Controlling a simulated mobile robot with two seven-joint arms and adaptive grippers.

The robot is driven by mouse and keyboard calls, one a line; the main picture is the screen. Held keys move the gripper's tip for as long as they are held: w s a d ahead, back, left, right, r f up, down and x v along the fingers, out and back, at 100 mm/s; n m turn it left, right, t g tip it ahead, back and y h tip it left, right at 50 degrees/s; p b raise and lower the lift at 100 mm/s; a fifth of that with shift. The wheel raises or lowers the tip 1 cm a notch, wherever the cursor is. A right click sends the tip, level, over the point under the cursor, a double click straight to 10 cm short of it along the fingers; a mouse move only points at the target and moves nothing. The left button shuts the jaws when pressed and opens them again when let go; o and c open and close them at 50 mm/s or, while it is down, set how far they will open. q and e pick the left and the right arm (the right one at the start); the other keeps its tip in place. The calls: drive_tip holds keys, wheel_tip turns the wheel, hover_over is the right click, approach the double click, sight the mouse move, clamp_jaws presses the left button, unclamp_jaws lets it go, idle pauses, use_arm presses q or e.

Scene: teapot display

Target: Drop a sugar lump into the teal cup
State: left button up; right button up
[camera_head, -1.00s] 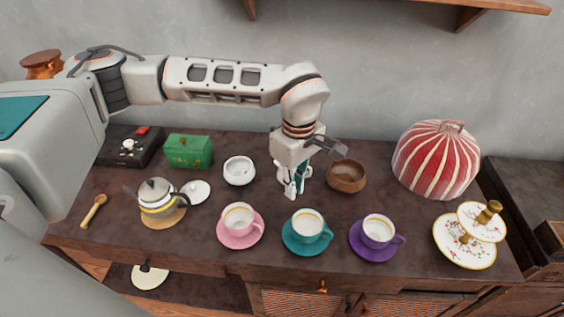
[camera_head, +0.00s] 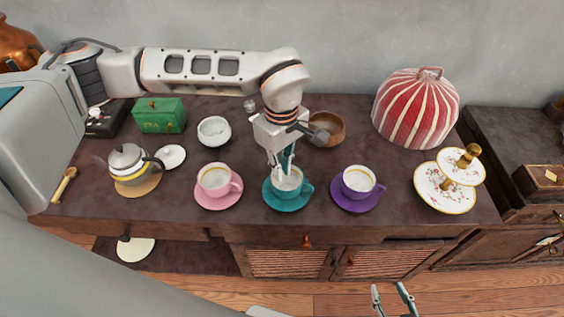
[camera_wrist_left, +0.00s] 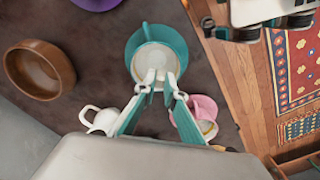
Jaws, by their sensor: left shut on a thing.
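The teal cup (camera_head: 293,184) stands upright on its teal saucer (camera_head: 290,205) near the table's front edge. My left gripper (camera_head: 285,171) is directly over the cup, pointing down, with its fingertips at or just above the rim. In the left wrist view the fingertips (camera_wrist_left: 158,76) are close together over the cup's opening, in front of the teal saucer (camera_wrist_left: 134,45). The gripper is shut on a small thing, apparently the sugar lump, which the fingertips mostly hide. My right gripper (camera_head: 392,297) is at the bottom edge, away from the table, its fingers apart and empty.
A pink cup (camera_head: 214,181) stands left of the teal one and a purple cup (camera_head: 358,182) right. Behind are a white bowl (camera_head: 214,132) and a wooden bowl (camera_head: 334,128). A teapot (camera_head: 126,162), striped cover (camera_head: 416,108) and tiered stand (camera_head: 432,188) stand farther out.

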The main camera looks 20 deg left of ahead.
use_arm(q)
drive_tip(key=o, duration=0.7)
wheel_tip(320, 180, up, 12)
drive_tip(key=shift+f, duration=0.1)
idle(0.4)
idle(0.4)
